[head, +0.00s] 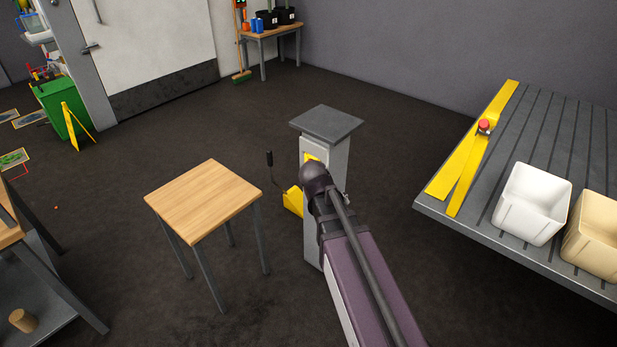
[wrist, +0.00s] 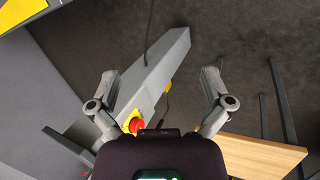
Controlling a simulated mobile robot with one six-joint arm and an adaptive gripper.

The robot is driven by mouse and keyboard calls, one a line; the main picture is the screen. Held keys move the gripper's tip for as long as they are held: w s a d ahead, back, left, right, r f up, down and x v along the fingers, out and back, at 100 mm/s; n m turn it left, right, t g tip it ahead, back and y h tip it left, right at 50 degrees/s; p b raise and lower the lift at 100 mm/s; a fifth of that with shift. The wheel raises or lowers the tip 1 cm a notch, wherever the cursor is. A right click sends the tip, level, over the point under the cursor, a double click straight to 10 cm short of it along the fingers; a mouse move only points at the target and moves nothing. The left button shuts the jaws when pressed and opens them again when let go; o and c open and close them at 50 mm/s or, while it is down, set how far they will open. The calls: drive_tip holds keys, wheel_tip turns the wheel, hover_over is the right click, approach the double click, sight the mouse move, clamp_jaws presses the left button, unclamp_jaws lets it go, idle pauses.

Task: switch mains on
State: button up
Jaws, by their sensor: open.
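A grey post (head: 325,123) with a flat dark cap stands on the floor; it also shows in the wrist view (wrist: 160,72). A red knob (wrist: 135,123) on a yellow plate is on the post, low in the wrist view and partly hidden by my gripper's body. In the head view my arm covers most of the yellow plate (head: 309,157) and all of the knob. I cannot tell the knob's setting. My gripper (wrist: 161,75) is open, with its fingers wide apart and nothing between them. The knob lies nearer the left finger in the picture.
A wooden-topped table (head: 205,187) stands left of the post. A grey bench (head: 470,195) at right carries a red button (head: 484,126) and a white bin (head: 532,203). Open floor lies behind.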

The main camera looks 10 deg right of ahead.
drive_tip(key=w+a+f+n+t+h+b, duration=0.2)
drive_tip(key=w+f+n+h+b, duration=0.15)
drive_tip(key=w+b, duration=0.35)
drive_tip(key=w+a+f+n+t+h+b, duration=0.1)
drive_tip(key=w+f+n+t+h+b, duration=0.1)
drive_tip(key=w+f+n+b, duration=0.4)
drive_tip(key=w+a+n+t+h+b, duration=0.3)
drive_tip(key=w+a+n+t+b, duration=0.3)
drive_tip(key=w+a+n+b, duration=0.2)
drive_tip(key=w+a+b, duration=0.2)
drive_tip(key=w+b, duration=0.1)
drive_tip(key=shift+a+r+n+b, duration=0.15)
drive_tip(key=shift+r+n+b, duration=0.05)
drive_tip(key=shift+n+b, duration=0.15)
drive_tip(key=shift+w+h, duration=0.15)
drive_tip(key=shift+h, duration=0.1)
drive_tip(key=x, duration=1.4)
drive_tip(key=c, duration=1.1)
